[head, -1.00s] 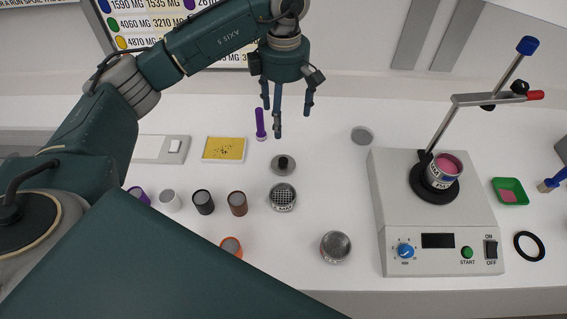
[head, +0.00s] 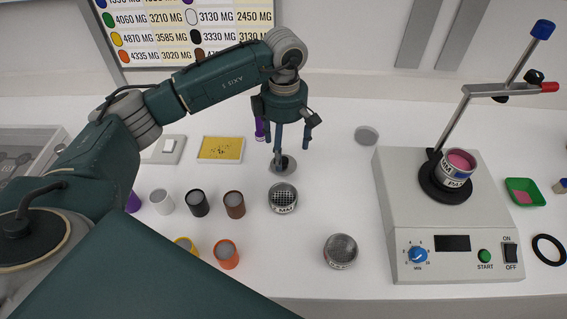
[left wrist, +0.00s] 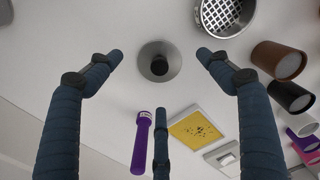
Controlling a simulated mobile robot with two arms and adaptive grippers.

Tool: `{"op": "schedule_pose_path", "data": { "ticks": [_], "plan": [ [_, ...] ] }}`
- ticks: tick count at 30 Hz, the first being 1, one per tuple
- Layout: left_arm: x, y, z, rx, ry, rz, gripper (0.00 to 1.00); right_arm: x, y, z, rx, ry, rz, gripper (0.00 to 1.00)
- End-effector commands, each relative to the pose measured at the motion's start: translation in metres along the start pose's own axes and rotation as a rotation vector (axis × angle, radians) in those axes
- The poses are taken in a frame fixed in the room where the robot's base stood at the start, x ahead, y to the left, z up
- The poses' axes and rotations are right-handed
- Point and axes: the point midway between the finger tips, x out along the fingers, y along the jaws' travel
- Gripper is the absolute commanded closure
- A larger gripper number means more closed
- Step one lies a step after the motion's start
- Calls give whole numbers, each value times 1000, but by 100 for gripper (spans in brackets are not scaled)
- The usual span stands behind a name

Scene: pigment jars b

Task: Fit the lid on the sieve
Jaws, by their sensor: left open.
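The lid (head: 290,170) is a grey metal disc with a black knob, lying flat on the table behind the sieve. The sieve (head: 283,198) is a round metal cup with a mesh, standing upright and uncovered. My left gripper (head: 284,152) is open above the lid, pointing down, and its front finger partly hides the lid. In the left wrist view the lid (left wrist: 148,74) lies between the spread fingers (left wrist: 160,75), which look apart from it. The sieve (left wrist: 224,16) is at that view's top edge. My right gripper is not in view.
Brown (head: 234,205), black (head: 198,203) and white (head: 161,202) jars stand left of the sieve. An orange jar (head: 226,255) and a round metal container (head: 341,252) stand nearer the front. A purple tube (head: 260,130) is close behind the gripper. A stirrer machine (head: 390,190) stands right.

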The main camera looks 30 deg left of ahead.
Motion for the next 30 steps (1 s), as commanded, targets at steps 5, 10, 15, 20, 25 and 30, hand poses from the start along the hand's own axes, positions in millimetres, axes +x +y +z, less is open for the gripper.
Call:
{"op": "schedule_pose_path", "data": {
  "ticks": [5,10,15,20,25,30],
  "plan": [
    [12,0,0,-1,1,-3,21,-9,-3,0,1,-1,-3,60],
    [36,1,2,-1,1,-4,21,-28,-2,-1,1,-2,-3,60],
    [55,2,2,1,0,0,21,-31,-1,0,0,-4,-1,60],
    [59,3,2,1,-1,2,21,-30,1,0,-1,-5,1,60],
    [58,3,2,1,0,2,39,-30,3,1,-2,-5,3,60],
    [58,3,2,0,0,2,70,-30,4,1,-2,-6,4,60]
  ]
}}
